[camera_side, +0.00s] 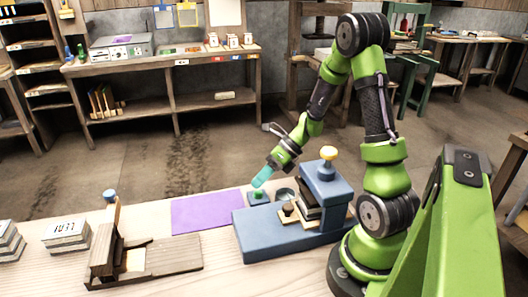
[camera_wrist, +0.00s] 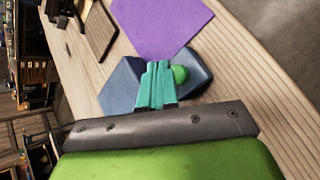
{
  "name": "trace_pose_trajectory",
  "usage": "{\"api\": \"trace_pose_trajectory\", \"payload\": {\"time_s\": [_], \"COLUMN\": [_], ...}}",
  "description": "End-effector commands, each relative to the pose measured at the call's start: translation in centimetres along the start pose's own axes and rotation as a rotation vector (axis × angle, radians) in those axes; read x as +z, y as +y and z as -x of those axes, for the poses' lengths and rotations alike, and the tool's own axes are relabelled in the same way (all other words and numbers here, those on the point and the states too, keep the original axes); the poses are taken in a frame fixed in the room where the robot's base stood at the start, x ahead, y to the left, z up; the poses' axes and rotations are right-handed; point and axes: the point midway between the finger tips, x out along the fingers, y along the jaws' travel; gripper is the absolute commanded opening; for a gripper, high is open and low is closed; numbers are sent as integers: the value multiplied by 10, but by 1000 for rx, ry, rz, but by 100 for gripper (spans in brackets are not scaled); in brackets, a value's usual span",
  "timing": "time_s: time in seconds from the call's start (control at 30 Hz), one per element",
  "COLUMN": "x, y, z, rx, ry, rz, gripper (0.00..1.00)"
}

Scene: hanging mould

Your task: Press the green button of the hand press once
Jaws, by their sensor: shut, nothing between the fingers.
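The blue hand press (camera_side: 290,240) stands on the wooden bench and has a yellow knob (camera_side: 329,153) on top. Its green button (camera_side: 258,196) sits at the left end of the base. My gripper (camera_side: 258,183) is shut and empty, with its teal fingers pointing down just above the button. In the wrist view my gripper (camera_wrist: 158,66) points at the blue base (camera_wrist: 195,76), and the green button (camera_wrist: 180,74) shows right beside the fingertips, partly covered by them. I cannot tell whether the fingertips touch it.
A purple mat (camera_side: 205,212) lies left of the press. A brown wooden device (camera_side: 150,258) stands farther left, near stacked grey blocks (camera_side: 66,237). The bench front between the device and press is clear.

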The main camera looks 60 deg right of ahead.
Motion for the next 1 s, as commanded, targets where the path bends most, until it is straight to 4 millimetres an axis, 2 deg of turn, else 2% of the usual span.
{"api": "trace_pose_trajectory", "payload": {"time_s": [0.33,0.8,1.0], "x": [2,24,26], "y": [2,24,26], "z": [2,32,35], "rx": [0,-1,1], "ry": [-1,0,0], "rz": [1,2,-1], "gripper": [0,0,0]}}
